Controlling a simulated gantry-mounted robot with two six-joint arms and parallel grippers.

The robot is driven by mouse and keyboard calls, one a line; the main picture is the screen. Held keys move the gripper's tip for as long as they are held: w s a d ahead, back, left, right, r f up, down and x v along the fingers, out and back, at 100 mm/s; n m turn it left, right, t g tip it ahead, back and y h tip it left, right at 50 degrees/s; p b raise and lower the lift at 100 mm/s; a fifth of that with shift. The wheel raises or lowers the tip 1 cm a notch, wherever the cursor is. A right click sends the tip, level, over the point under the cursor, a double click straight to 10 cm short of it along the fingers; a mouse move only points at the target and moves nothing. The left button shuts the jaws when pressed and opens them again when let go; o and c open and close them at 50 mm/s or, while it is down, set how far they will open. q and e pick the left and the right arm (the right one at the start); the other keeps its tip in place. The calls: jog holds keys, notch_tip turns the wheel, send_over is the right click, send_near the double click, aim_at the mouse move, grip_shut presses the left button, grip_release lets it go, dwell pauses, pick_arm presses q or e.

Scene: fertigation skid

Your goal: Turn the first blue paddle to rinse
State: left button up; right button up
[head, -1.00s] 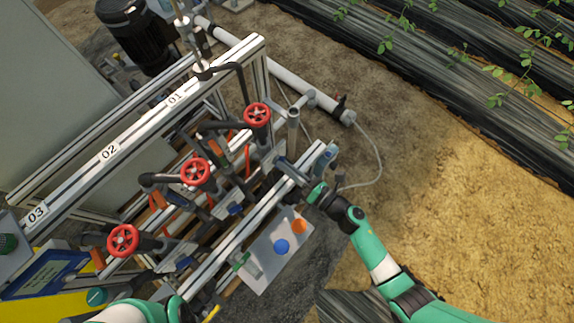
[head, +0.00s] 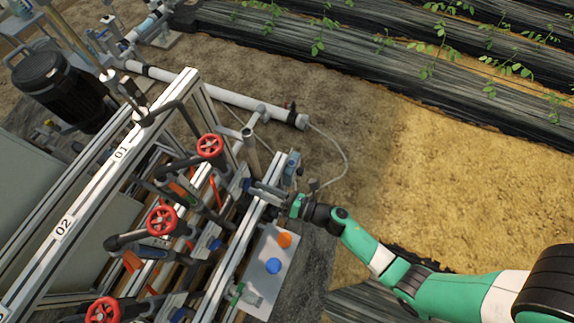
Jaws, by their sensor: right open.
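The first valve station carries the label 01 (head: 121,152) on the frame's top beam and has a red handwheel (head: 210,146). A small blue paddle (head: 246,185) shows beside the rail near this station, partly hidden by grey fittings. My right gripper (head: 294,206) is open at the outer side of the rail, close to a grey bar-like fitting (head: 268,193). Its fingertips are small and partly hidden, so I cannot tell whether they touch anything. My left gripper is out of view.
Stations 02 (head: 64,228) and beyond have more red handwheels (head: 161,220) and another blue paddle (head: 215,244). A grey plate (head: 263,297) with an orange (head: 285,240) and a blue (head: 273,266) disc lies below the rail. A white pipe (head: 220,94) runs behind. Bare soil at right is open.

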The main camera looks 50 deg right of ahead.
jog(key=p+v, duration=0.2)
jog(key=v, duration=0.7)
jog(key=shift+s, duration=0.35)
jog(key=shift+d, duration=0.1)
